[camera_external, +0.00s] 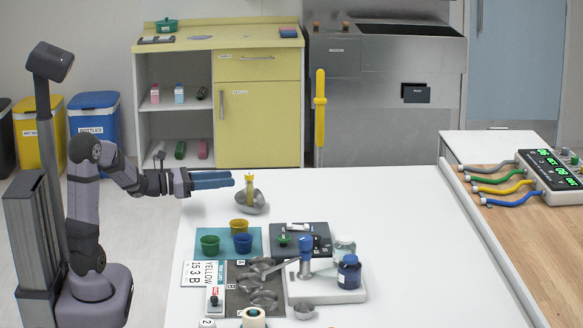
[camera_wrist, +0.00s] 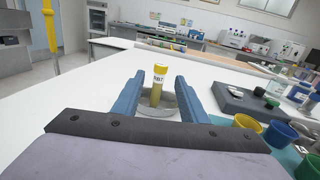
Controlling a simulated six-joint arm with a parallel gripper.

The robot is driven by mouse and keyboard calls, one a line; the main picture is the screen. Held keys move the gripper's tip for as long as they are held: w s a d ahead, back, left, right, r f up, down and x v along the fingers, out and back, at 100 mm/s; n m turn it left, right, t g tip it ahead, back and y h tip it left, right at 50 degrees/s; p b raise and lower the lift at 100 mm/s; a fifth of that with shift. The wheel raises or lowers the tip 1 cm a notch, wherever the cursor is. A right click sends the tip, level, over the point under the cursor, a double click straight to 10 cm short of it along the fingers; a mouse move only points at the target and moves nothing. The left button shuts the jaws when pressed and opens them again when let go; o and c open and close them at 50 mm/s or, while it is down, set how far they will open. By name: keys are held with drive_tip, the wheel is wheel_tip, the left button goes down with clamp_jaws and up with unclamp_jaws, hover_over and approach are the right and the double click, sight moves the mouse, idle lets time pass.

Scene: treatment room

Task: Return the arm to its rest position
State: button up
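My gripper (camera_external: 228,180) is held level above the left part of the white table, its two blue fingers pointing right. In the wrist view the fingers (camera_wrist: 158,82) are spread apart, with nothing gripped between them. A yellow-capped tube (camera_external: 249,187) with a white label stands upright in a grey metal bowl (camera_external: 252,207), just beyond the fingertips. In the wrist view the tube (camera_wrist: 158,88) appears centred between the fingers, and the lower part of the bowl is partly hidden by my gripper.
Yellow, green and blue cups (camera_external: 209,245) stand on a teal mat (camera_external: 256,232) nearer the camera.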

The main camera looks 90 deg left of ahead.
drive_tip(key=w+d+r+n+g+y+p, duration=0.15)
drive_tip(key=d+r+n+g+p, duration=0.3)
drive_tip(key=n+p, duration=0.6)
drive_tip(key=w+d+r+n+g+p, duration=0.25)
drive_tip(key=d+r+n+p, duration=0.2)
drive_tip(key=n+p, duration=0.6)
drive_tip(key=s+d+r+n+g+h+p, duration=0.2)
drive_tip(key=s+d+r+n+g+p, duration=0.35)
drive_tip(key=s+d+p, duration=0.5)
drive_tip(key=s+d+r+n+g+h+p, duration=0.3)
drive_tip(key=s+d+r+n+g+p, duration=0.35)
drive_tip(key=d+p, duration=0.55)
wheel_tip(320, 180, down, 7)
drive_tip(key=s+a+t+b, duration=0.1)
drive_tip(key=b, duration=0.3)
drive_tip(key=shift+s+a+f+n+b, duration=0.15)
drive_tip(key=shift+s+a+n+b, duration=0.15)
drive_tip(key=shift+b, duration=0.1)
drive_tip(key=shift+y, duration=0.25)
